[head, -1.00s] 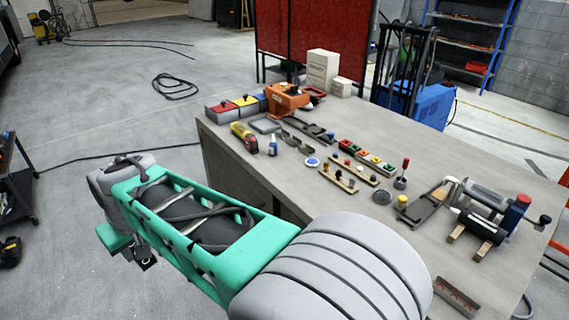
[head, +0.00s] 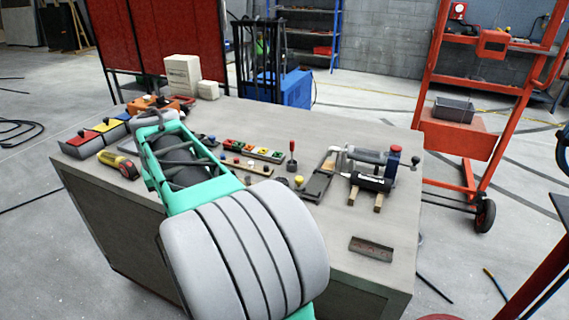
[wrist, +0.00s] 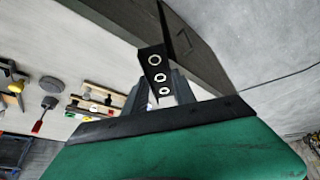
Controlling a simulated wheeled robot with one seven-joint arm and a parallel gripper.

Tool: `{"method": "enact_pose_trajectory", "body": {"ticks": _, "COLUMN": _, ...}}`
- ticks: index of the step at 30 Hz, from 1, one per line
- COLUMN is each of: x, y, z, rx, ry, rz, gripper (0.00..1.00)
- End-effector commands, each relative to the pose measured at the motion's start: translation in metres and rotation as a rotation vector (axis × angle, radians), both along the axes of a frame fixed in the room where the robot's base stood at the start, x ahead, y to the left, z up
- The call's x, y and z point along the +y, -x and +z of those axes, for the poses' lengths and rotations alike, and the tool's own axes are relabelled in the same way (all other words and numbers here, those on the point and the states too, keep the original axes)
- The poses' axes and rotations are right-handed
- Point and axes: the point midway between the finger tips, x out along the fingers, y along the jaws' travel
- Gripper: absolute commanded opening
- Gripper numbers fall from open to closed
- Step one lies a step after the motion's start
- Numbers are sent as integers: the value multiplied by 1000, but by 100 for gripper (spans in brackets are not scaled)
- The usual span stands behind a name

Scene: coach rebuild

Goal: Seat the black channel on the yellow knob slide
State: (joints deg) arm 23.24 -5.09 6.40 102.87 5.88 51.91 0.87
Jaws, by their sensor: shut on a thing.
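My gripper (wrist: 155,92) is shut on the black channel (wrist: 145,62), a dark piece with a row of three pale-ringed holes. In the wrist view the channel juts out past the fingers, with the bench edge behind it. In the head view my own arm hides the gripper and channel. The yellow knob slide (head: 317,187) lies on the bench in the head view, a dark flat strip with a yellow knob (head: 299,181) at its left. It lies right of my arm, apart from it.
Right of the slide stands a clamp-like fixture (head: 372,168) with a red-topped post. A row of coloured buttons (head: 252,151) and a red-handled lever (head: 292,155) stand left of it. A small dark tray (head: 371,248) lies at the front. The bench's front right (head: 310,235) is mostly clear.

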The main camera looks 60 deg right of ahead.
Motion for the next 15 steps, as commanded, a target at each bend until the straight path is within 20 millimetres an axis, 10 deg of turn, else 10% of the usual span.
{"method": "enact_pose_trajectory", "body": {"ticks": 6, "x": -148, "y": 47, "z": -5, "rx": -11, "ry": 13, "rz": -346, "gripper": 0}}
{"method": "enact_pose_trajectory", "body": {"ticks": 15, "x": -299, "y": 164, "z": -10, "rx": -29, "ry": 25, "rz": -755, "gripper": 0}}
